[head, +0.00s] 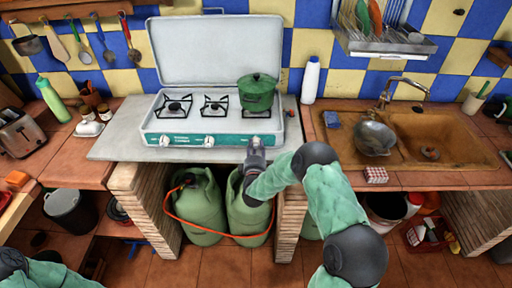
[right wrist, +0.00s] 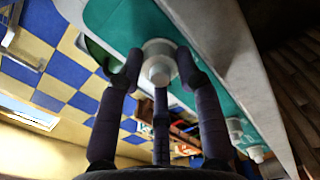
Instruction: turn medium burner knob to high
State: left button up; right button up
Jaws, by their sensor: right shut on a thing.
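The stove (head: 180,141) has a teal front panel with a row of white knobs: a left knob (head: 164,140), a middle knob (head: 209,140) and a right knob, mostly hidden in the head view by my right gripper (head: 256,148). In the right wrist view, the fingers of my right gripper (right wrist: 160,78) are closed around the white right knob (right wrist: 158,50). The other two knobs (right wrist: 235,128) sit farther along the panel. I cannot read the knob's setting or labels. My left gripper is out of view; only part of my left arm shows at the bottom left.
A green pot (head: 257,92) stands on the stove's right burner; the left burner (head: 173,104) and middle burner (head: 216,104) are bare. The grey slab edge (head: 112,150) juts out below the panel. Green gas cylinders (head: 198,205) with an orange hose stand underneath.

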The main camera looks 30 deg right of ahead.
jog(key=shift+w+a+r+n, duration=0.1)
jog(key=shift+w+r+n, duration=0.25)
jog(key=shift+n, duration=0.55)
jog(key=shift+s, duration=0.1)
jog(key=o, duration=1.1)
jog(key=shift+a+f, duration=0.1)
jog(key=shift+o, duration=0.2)
jog(key=shift+f, duration=0.1)
jog(key=shift+s+f, duration=0.2)
jog(key=shift+f, duration=0.1)
